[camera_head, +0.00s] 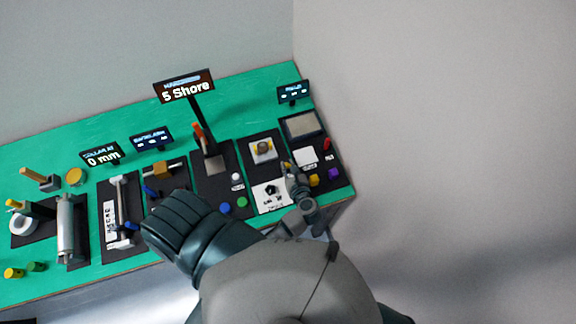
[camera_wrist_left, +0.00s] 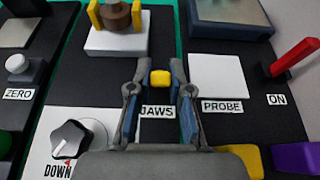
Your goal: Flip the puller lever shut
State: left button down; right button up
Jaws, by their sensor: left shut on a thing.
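The puller station shows a white block with two yellow jaws around a brown cylinder (camera_wrist_left: 117,16); this also shows in the head view (camera_head: 263,149). In front of it, a small yellow lever knob (camera_wrist_left: 160,78) stands above the JAWS label (camera_wrist_left: 157,111). My left gripper (camera_wrist_left: 160,82) is shut on this yellow knob, one finger on each side. The lever's stem is hidden behind the fingers and palm. In the head view the left gripper (camera_head: 289,168) is small and covers the knob. My right gripper is not in view.
Right of the gripper are a white PROBE pad (camera_wrist_left: 217,76), a red ON lever (camera_wrist_left: 295,56), a yellow block (camera_wrist_left: 252,160) and a purple block (camera_wrist_left: 297,158). A black-and-white dial (camera_wrist_left: 70,138) is at left. Other stations fill the green table (camera_head: 60,140) leftward.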

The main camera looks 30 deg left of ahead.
pick_arm(q)
jog(key=shift+s+d+f, duration=0.1)
jog(key=shift+d+f, duration=0.05)
jog(key=shift+f, duration=0.05)
dwell(0.3)
jog(key=c, duration=1.1)
grip_release()
jog(key=shift+d+r, duration=0.1)
jog(key=shift+r, duration=0.1)
jog(key=v, duration=0.7)
jog(key=shift+s+d, duration=0.2)
jog(key=shift+d, duration=0.05)
